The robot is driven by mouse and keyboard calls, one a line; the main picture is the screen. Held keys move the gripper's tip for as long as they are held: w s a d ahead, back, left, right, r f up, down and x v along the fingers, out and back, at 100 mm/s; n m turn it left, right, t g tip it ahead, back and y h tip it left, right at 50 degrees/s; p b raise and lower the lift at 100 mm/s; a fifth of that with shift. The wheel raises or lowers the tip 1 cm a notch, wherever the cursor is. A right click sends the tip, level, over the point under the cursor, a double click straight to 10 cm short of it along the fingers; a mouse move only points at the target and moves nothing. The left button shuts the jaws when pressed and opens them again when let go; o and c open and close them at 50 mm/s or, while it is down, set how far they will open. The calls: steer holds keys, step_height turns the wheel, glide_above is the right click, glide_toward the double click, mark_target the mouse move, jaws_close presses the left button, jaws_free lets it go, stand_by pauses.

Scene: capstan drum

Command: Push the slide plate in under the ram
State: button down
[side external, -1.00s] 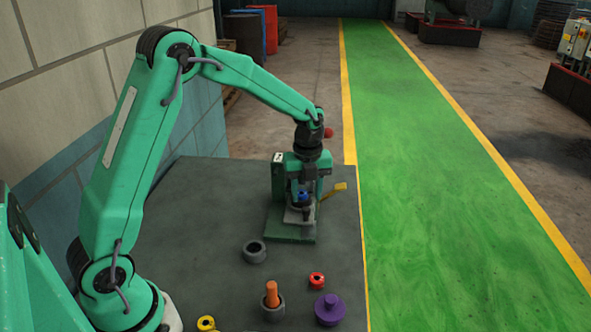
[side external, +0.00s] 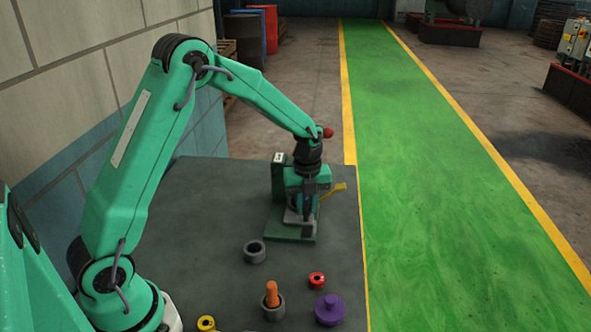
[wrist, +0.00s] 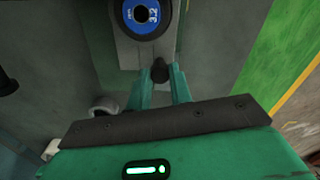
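The green press (side external: 280,185) stands at the back of the bench, with its top partly behind my arm. The light grey slide plate (side external: 291,216) shows at the press's front, mostly covered by my gripper (side external: 307,228). In the wrist view the slide plate (wrist: 130,50) carries a blue-faced ring (wrist: 152,12) marked 3.2. A small dark knob (wrist: 160,71) is at the plate's near end. The two green fingers of my gripper (wrist: 162,80) are apart, one on each side of the knob. I cannot tell whether they touch it. The ram is hidden.
A yellow lever (side external: 334,191) sticks out at the press's right. A grey ring (side external: 255,252), an orange peg in a grey socket (side external: 272,312), a red ring (side external: 317,280), a purple knob (side external: 328,310) and a yellow ring (side external: 206,323) stand nearer. The bench's left middle is clear.

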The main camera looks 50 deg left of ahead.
mark_target(308, 200)
steer(key=shift+w+a, duration=1.7)
steer(key=shift+w, duration=0.05)
steer(key=c, duration=1.3)
jaws_free()
steer(key=shift+o, duration=0.2)
steer(key=shift+r, duration=0.2)
step_height(308, 200, up, 8)
steer(key=shift+f, duration=0.25)
